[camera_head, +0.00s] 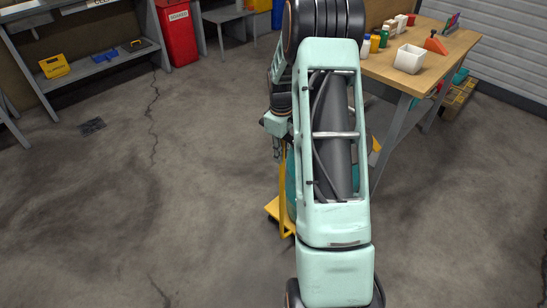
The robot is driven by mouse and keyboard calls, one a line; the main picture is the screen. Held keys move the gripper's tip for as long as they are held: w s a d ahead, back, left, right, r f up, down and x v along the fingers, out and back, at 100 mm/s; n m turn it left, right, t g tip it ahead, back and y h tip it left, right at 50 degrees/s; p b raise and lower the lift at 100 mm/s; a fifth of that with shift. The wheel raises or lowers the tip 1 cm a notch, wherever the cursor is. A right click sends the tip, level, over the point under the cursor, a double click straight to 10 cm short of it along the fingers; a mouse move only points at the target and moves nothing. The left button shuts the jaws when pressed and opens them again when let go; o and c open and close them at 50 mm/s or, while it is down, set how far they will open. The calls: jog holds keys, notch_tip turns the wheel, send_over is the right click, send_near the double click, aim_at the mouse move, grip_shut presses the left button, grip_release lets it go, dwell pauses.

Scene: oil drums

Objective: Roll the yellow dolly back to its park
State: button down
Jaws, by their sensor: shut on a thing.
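The yellow dolly (283,208) stands on the concrete floor near the middle of the view. Its upright yellow post rises beside my arm, and its low base shows at the left of the arm. A teal drum (291,182) is at the dolly, mostly hidden behind my arm. My gripper (277,152) points down at the top of the dolly's post and is shut on its handle. The arm covers most of the grip, the drum and the right part of the dolly.
A wooden workbench (455,48) with a white box (409,58) and bottles stands at right, its legs near the dolly. A grey shelf (95,62) and a red bin (177,32) stand at back left. The floor at left and front is clear, with cracks.

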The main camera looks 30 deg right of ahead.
jog(key=shift+w+d+r, duration=0.1)
jog(key=shift+d, duration=0.2)
jog(key=c, duration=1.8)
grip_release()
jog(key=shift+c, duration=0.2)
jog(key=r, duration=1.2)
jog(key=shift+a, duration=0.2)
